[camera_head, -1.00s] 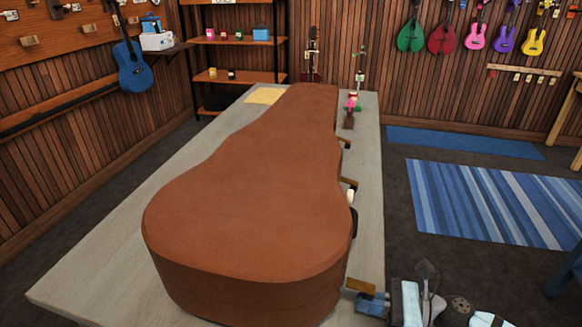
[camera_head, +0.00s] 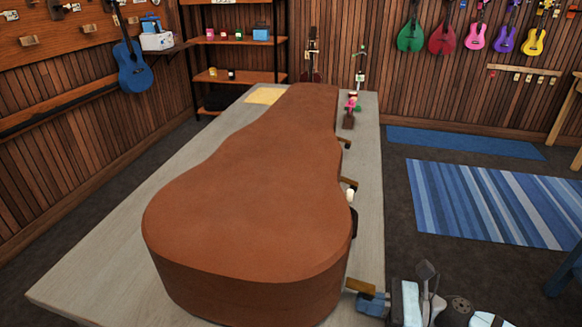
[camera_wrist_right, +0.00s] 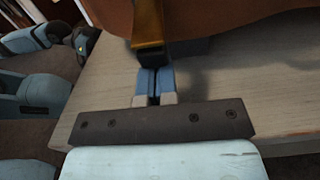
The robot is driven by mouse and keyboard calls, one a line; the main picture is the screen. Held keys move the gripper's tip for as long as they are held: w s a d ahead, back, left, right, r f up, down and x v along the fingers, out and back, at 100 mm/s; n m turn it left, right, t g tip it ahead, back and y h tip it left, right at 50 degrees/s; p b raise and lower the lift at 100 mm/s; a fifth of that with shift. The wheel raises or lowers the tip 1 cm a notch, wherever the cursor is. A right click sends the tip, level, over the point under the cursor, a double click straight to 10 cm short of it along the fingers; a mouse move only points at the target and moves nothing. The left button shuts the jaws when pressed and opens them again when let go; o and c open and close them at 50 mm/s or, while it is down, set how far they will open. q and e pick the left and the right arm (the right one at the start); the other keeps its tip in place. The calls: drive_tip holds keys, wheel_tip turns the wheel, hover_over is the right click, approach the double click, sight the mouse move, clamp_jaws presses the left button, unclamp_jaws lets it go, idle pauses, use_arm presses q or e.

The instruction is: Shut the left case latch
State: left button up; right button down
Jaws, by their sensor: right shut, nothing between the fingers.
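The closed brown ukulele case (camera_head: 245,200) lies on the pale table, its latch side facing right. The near latch (camera_head: 360,286) is a brass piece sticking out from the case's right side; it also shows at the top of the right wrist view (camera_wrist_right: 149,28). My right gripper (camera_head: 366,300) is shut and empty. Its blue fingertips (camera_wrist_right: 154,72) are together just in front of the brass piece, at or very near its end; I cannot tell whether they touch. Two more brass latches, a middle one (camera_head: 349,183) and a far one (camera_head: 344,141), also stick out. My left gripper is out of view.
A dark handle (camera_head: 354,223) and a small white object (camera_head: 350,196) are on the case's right side. Small items, one pink (camera_head: 352,103), stand at the table's far right. The table (camera_head: 366,240) has a narrow bare strip beside the case.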

drive_tip(key=shift+r, duration=0.15)
drive_tip(key=shift+s+d+r+p, duration=0.1)
drive_tip(key=shift+d+r+p, duration=0.1)
drive_tip(key=shift+r+p, duration=0.35)
drive_tip(key=shift+d+r+p, duration=0.15)
drive_tip(key=shift+r+p, duration=0.05)
drive_tip(key=shift+r, duration=0.6)
drive_tip(key=shift+s+d+r+p, duration=0.1)
drive_tip(key=shift+d+r+p, duration=0.1)
drive_tip(key=shift+r+p, duration=0.35)
drive_tip(key=shift+r, duration=0.3)
drive_tip(key=shift+d+r, duration=0.5)
drive_tip(key=shift+r, duration=0.5)
drive_tip(key=b, duration=0.5)
approach(374, 290)
drive_tip(key=shift+s+d+r, duration=0.1)
drive_tip(key=shift+d+r, duration=0.15)
drive_tip(key=shift+r, duration=0.35)
drive_tip(key=shift+d+r, duration=0.2)
drive_tip(key=shift+r, duration=0.4)
